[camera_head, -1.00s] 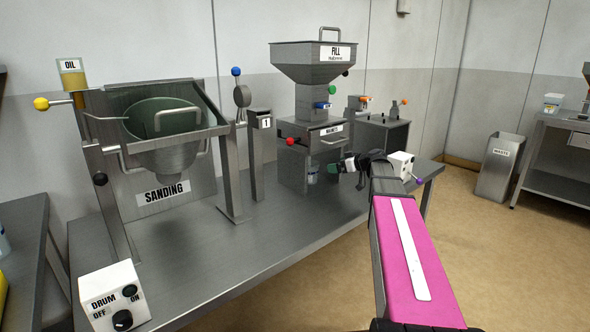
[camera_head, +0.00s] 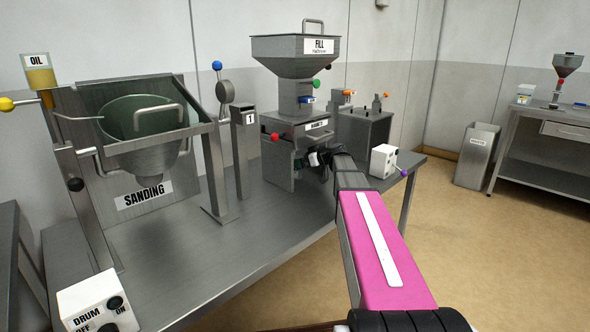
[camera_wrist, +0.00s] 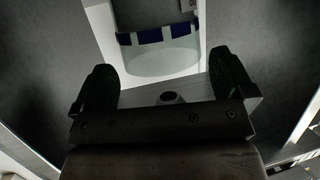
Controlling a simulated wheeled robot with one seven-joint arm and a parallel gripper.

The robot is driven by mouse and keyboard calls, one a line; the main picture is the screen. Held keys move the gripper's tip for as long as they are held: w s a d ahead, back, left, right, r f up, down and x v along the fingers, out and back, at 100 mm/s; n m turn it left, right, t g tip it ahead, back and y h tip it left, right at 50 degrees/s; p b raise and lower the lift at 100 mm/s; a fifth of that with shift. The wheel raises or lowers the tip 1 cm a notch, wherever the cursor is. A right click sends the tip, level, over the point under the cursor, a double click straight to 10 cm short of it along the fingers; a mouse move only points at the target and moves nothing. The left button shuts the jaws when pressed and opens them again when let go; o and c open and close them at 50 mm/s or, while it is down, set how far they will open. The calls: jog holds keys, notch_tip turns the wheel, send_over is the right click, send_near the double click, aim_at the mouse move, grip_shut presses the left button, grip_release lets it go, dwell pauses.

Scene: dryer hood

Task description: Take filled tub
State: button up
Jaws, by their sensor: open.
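The tub (camera_wrist: 165,57) shows in the wrist view as a pale, translucent container with a blue and white band near its top. It stands in the opening under the fill machine (camera_head: 297,75). My gripper (camera_wrist: 165,85) is open, its two dark fingers apart on the left and right in front of the tub. They do not close on it. In the head view my gripper (camera_head: 318,160) is at the front of the machine's lower housing and hides the tub there. The tub's contents cannot be made out.
The sanding drum (camera_head: 150,135) stands left on the steel bench (camera_head: 270,225). A white switch box (camera_head: 384,161) sits close to the right of my gripper. A waste bin (camera_head: 477,155) and a second bench (camera_head: 550,160) are at the right.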

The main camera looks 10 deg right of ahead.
jog(key=x, duration=0.3)
jog(key=shift+w+a+f, duration=0.15)
jog(key=shift+w+a, duration=0.1)
jog(key=shift+w, duration=0.05)
jog(key=c, duration=0.8)
jog(key=shift+r, duration=0.25)
